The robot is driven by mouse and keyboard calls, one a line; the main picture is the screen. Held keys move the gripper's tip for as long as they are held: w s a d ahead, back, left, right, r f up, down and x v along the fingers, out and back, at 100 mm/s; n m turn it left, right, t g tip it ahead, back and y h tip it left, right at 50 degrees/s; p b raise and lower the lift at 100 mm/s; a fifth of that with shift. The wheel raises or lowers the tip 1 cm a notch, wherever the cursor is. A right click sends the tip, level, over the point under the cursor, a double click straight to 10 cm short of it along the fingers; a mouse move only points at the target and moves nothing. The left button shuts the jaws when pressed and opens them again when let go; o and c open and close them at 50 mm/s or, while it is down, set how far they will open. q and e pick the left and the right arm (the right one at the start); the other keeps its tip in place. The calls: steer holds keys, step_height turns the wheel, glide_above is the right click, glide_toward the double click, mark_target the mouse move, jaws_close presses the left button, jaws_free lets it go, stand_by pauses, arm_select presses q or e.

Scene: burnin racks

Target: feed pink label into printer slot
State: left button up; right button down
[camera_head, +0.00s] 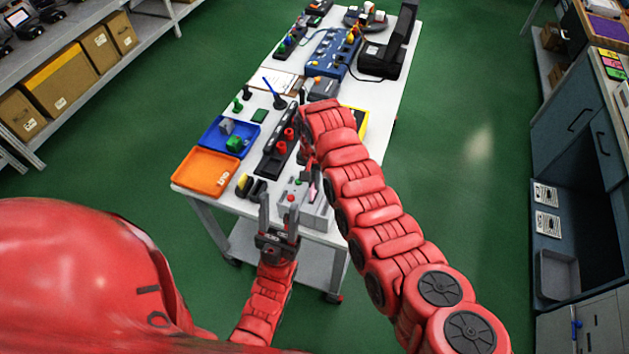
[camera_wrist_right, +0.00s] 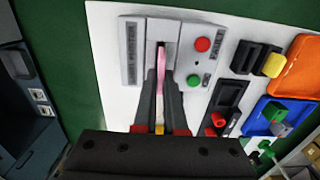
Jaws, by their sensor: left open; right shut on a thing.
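The grey printer (camera_head: 318,213) stands at the near end of the white table, with a red and a green button. In the right wrist view the printer (camera_wrist_right: 128,50) has a dark slot (camera_wrist_right: 160,32) left of its buttons. My right gripper (camera_wrist_right: 163,78) is shut on the pink label (camera_wrist_right: 161,60), which points along the slot channel. In the head view the label (camera_head: 313,190) shows as a small pink patch below the right gripper (camera_head: 310,172). My left gripper (camera_head: 279,208) is open and empty, beside the printer's near left side.
An orange tray (camera_head: 180,180) and a blue tray (camera_head: 211,140) with small blocks lie on the table's left. A black rack with red parts (camera_head: 268,160) and black-yellow blocks (camera_head: 244,188) stand near the printer. Farther back are a blue unit (camera_head: 330,55) and a black case (camera_head: 378,62).

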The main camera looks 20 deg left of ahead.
steer(key=shift+f+b, duration=1.6)
steer(key=shift+f, duration=0.4)
steer(key=c, duration=0.9)
jaws_free()
steer(key=shift+r, duration=0.1)
steer(key=shift+r, duration=0.2)
step_height(320, 180, up, 4)
steer(key=shift+w+a+f+b, duration=0.1)
steer(key=shift+b, duration=1.05)
steer(key=r, duration=0.7)
steer(key=shift+d+r+p, duration=0.2)
steer(key=shift+r+p, duration=0.05)
steer(key=shift+p, duration=0.15)
steer(key=shift+a+r+b, duration=0.1)
steer(key=shift+r+b, duration=0.5)
steer(key=shift+r, duration=2.2)
